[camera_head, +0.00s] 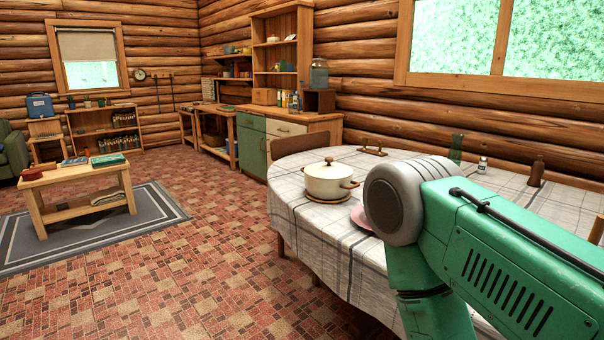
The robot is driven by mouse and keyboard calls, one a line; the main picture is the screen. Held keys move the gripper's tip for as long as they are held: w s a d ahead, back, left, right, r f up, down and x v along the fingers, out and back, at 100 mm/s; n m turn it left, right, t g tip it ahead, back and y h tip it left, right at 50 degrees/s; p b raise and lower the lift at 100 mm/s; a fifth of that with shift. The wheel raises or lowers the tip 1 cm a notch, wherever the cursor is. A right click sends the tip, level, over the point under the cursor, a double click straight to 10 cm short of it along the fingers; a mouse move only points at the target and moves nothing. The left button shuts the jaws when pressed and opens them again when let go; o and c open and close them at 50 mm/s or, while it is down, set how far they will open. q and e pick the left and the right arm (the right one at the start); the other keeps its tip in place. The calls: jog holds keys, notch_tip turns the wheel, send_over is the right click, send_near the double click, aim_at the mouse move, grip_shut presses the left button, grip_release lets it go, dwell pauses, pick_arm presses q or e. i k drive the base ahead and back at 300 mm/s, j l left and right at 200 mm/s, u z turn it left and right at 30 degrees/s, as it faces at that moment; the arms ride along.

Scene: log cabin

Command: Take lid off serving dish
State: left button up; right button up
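The serving dish (326,187) is a cream-white round pot with small side handles, standing on a round wooden trivet near the left end of the dining table. Its pale lid (331,171) sits on top, with a small dark-topped knob (329,160) in the middle. My green and grey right arm comes in from the lower right and covers part of the table. Its gripper is not visible. My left arm and gripper are not in view.
The table (350,232) wears a pale checked cloth. A pink item (359,217) is partly hidden by my arm. A green bottle (456,148), a small white bottle (482,165) and a brown bottle (537,170) stand farther back. The tiled floor left of the table is open.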

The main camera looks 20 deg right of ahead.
aim_at(327, 170)
jog(key=i+j+z, duration=0.1)
jog(key=i+z, duration=0.35)
jog(key=i+j+z, duration=0.15)
jog(key=i+z, duration=0.15)
jog(key=z, duration=0.15)
jog(key=i+j+z, duration=0.55)
jog(key=j+z, duration=0.3)
jog(key=l, duration=0.1)
